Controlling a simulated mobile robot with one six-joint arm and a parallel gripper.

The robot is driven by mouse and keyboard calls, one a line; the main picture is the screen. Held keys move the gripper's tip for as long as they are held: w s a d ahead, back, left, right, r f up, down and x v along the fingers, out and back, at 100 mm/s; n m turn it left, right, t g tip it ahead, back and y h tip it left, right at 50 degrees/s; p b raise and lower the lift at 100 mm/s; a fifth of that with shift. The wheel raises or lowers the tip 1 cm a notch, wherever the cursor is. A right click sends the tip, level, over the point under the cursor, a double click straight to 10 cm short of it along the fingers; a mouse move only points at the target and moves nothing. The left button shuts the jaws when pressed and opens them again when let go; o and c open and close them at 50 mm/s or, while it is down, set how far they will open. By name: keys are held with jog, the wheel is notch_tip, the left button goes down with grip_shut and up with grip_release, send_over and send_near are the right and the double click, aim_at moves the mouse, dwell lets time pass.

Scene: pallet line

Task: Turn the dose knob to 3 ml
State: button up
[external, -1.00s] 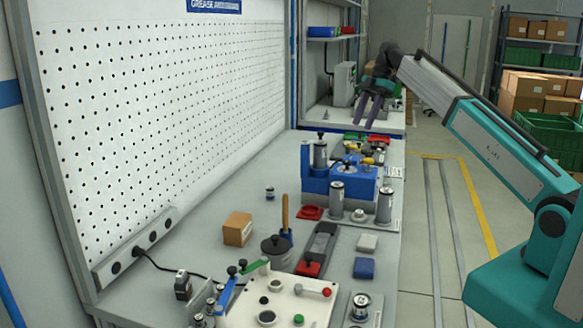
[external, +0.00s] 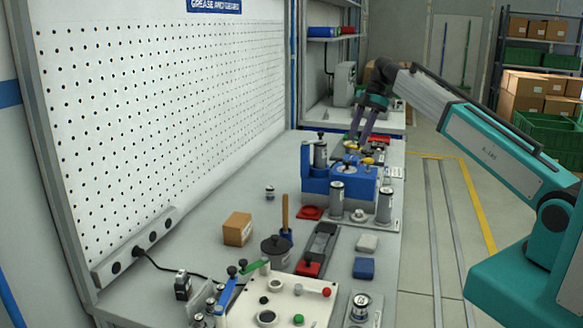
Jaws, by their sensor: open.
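A blue fixture (external: 315,186) stands on the bench with silver cylinders in and in front of it. I cannot tell which part is the dose knob, and no ml scale is readable. My gripper (external: 360,142) points down with its two dark fingers apart, over or just behind the back of the fixture. Nothing shows between the fingers. Whether the fingertips touch anything is unclear at this size.
Silver cylinders (external: 337,199) stand at the fixture's front. Nearer are a cardboard box (external: 237,229), a dark lidded pot (external: 275,250), a blue block (external: 364,268) and a white panel with knobs (external: 285,305). The bench's left side beside the pegboard (external: 160,110) is mostly clear.

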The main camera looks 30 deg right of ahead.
aim_at(348, 161)
jog(key=shift+p+x, duration=1.05)
jog(key=shift+x, duration=3.05)
jog(key=c, duration=1.1)
jog(key=shift+o, duration=0.2)
